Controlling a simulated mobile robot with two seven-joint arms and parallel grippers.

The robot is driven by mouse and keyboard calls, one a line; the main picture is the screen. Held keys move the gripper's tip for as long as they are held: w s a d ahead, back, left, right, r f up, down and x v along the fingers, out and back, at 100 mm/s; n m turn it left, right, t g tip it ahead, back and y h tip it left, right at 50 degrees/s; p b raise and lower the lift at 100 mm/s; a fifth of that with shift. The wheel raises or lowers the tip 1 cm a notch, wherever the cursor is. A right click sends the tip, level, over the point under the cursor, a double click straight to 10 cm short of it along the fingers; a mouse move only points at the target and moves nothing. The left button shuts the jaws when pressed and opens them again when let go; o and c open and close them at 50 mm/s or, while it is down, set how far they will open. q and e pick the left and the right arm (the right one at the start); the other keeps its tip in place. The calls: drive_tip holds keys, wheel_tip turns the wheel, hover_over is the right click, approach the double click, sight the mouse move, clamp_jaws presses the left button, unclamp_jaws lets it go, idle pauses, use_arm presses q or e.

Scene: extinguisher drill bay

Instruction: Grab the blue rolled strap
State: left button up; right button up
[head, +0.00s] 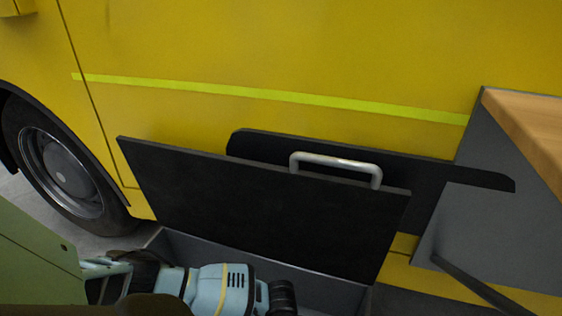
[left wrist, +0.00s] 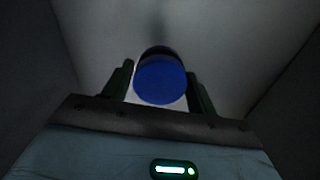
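In the left wrist view the blue rolled strap (left wrist: 160,82) shows as a round blue end, with a dark shaded part behind its top. It sits between the two dark green fingers of my left gripper (left wrist: 160,72). A finger lies close against each side of it, and no clear gap shows at its widest part. In the head view my left arm reaches in low at the bottom, over a grey open box. The left gripper and the strap cannot be made out in that view. My right gripper is in neither view.
The grey box (head: 205,244) has a large dark raised lid (head: 262,208) behind my arm. A pale handle (head: 336,160) shows above the lid. A yellow vehicle (head: 300,50) with a wheel (head: 62,170) stands behind. A wooden-topped grey unit (head: 530,125) is at right.

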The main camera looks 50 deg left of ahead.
use_arm(q)
drive_tip(key=c, duration=0.7)
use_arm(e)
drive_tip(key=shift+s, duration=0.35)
use_arm(q)
drive_tip(key=shift+r, duration=0.1)
